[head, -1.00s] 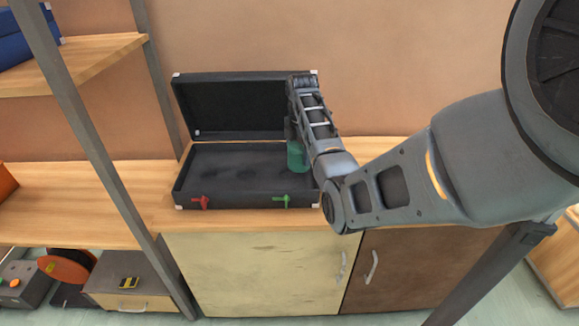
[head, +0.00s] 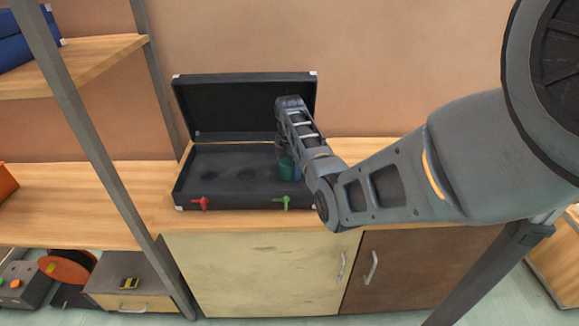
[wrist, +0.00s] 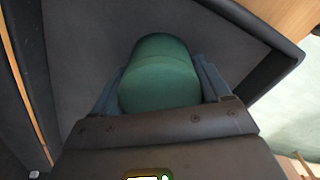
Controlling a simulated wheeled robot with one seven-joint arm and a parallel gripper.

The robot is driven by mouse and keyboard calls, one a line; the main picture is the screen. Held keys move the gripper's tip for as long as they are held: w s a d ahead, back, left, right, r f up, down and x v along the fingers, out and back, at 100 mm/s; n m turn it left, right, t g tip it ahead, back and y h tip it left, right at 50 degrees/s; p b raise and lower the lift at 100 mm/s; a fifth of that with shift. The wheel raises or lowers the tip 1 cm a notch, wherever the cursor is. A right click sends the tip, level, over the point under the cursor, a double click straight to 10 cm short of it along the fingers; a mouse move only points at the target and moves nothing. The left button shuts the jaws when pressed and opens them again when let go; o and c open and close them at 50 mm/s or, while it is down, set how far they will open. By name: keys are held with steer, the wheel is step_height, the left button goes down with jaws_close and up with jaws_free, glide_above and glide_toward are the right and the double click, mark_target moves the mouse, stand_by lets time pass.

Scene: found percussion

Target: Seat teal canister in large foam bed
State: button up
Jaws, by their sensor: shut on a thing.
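The teal canister (head: 286,168) is a rounded green cylinder in my gripper over the right part of the open black case. It fills the middle of the wrist view (wrist: 160,78). My gripper (wrist: 160,92) is shut on it, with a finger on each side. I cannot tell whether the canister's bottom touches the foam, or which hollow is the large bed.
The case lid (head: 235,105) stands open at the back. A red latch (head: 200,204) and a green latch (head: 282,203) are on the case's front. A grey rack post (head: 100,160) rises at the left. The wooden worktop (head: 70,200) is clear left of the case.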

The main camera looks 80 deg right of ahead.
steer(key=shift+s+a+f, duration=0.15)
steer(key=shift+f, duration=0.55)
steer(key=o, duration=1.1)
steer(key=shift+f+b, duration=0.2)
steer(key=shift+b, duration=0.1)
steer(key=shift+s, duration=0.1)
steer(key=shift+r, duration=0.5)
steer(key=r, duration=1.3)
steer(key=shift+w, duration=0.25)
steer(key=shift+d, duration=0.2)
